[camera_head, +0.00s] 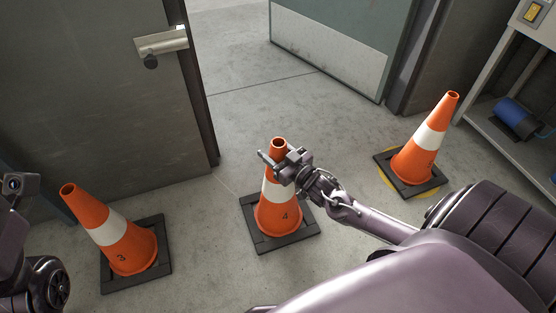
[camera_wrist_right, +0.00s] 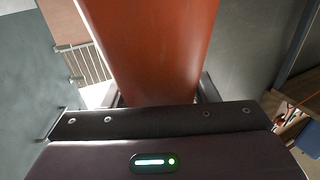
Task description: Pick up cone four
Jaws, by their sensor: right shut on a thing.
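Cone four (camera_head: 277,215) is orange with a white band, a "4" and a black square base. It stands upright in the middle of the head view, its base on or very near the floor. My right gripper (camera_head: 277,164) is shut on its upper part, just below the open tip. In the right wrist view the cone's orange surface (camera_wrist_right: 150,45) fills the space between the fingers. The fingers hide part of the cone's upper side. Of my left arm, only dark parts show at the left edge; its gripper is not in view.
A cone marked 3 (camera_head: 122,247) stands at left, and another cone (camera_head: 420,157) at right over a yellow floor mark. A grey door (camera_head: 100,100) with a handle is behind left; an open door (camera_head: 335,50) is behind. A shelf (camera_head: 500,130) holds a blue reel (camera_head: 516,117). Floor between is clear.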

